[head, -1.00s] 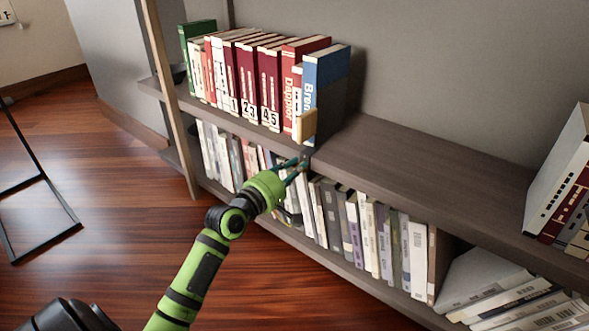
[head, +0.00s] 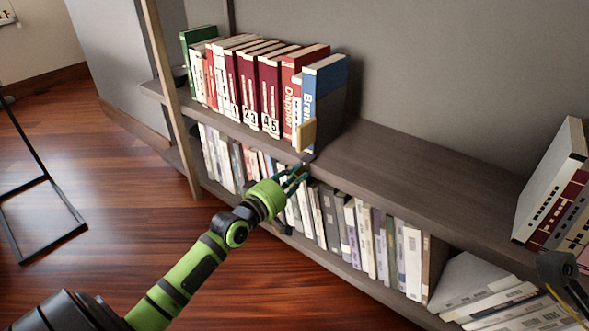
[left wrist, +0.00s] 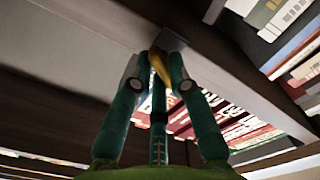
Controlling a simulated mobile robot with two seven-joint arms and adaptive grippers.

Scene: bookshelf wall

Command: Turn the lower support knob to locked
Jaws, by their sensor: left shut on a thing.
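My left gripper (head: 301,170) is at the front edge of the middle shelf, just below a dark bracket (head: 308,158). The knob sits under a grey plate (left wrist: 171,40) at the shelf edge. Its turned position cannot be read, and in the head view the fingers hide it. A dark part of my right gripper (head: 566,284) shows at the right edge; its fingers are not clear.
A tan block (head: 306,134) stands above the bracket, against a blue book (head: 326,88) ending the upper row. Books (head: 375,240) fill the lower shelf. A black metal frame (head: 45,240) stands on the floor at left.

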